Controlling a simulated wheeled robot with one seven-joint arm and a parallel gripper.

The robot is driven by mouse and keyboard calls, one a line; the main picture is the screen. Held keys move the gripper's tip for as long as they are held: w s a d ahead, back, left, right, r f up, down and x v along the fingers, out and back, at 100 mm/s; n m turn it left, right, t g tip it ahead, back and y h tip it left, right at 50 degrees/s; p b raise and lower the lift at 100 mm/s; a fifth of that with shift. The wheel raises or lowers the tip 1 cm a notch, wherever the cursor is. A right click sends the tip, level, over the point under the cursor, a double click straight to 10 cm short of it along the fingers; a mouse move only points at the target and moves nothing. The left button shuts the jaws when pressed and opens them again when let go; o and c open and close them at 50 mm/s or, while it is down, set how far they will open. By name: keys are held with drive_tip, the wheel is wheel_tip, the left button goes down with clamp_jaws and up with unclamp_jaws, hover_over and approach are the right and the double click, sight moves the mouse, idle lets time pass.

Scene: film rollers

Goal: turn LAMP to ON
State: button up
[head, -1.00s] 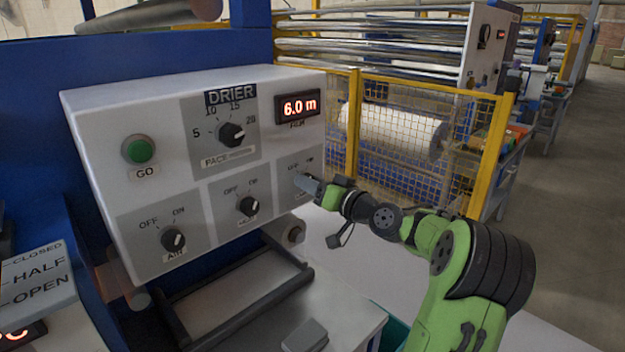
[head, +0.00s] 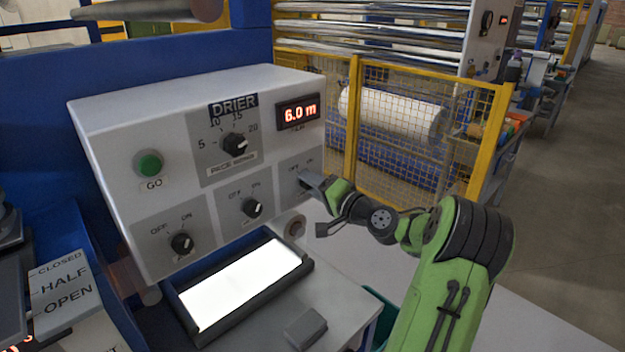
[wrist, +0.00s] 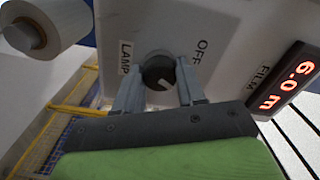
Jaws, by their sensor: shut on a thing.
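The LAMP knob (wrist: 158,72) is a dark round knob on the white drier panel, with its LAMP label (wrist: 126,56) and OFF mark (wrist: 201,50) beside it in the wrist view. Its white pointer line slants toward the lower right there, away from OFF. The ON mark is not visible in that view. My gripper (wrist: 158,66) is shut on the knob, one finger on each side. In the head view my gripper (head: 309,181) covers the knob at the panel's lower right. The light plate (head: 245,285) below the panel glows white.
The AIR knob (head: 182,243), another OFF/ON knob (head: 252,207), the pace dial (head: 235,144) and the green GO button (head: 149,163) share the panel. The display (head: 299,112) reads 6.0 m. A yellow mesh fence (head: 405,130) stands behind my arm.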

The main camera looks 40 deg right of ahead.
idle(0.6)
drive_tip(key=o, duration=1.1)
drive_tip(key=shift+c, duration=0.2)
drive_tip(key=s+b, duration=0.1)
drive_tip(key=s, duration=1.4)
drive_tip(key=shift+s+d, duration=0.25)
drive_tip(key=shift+s, duration=0.15)
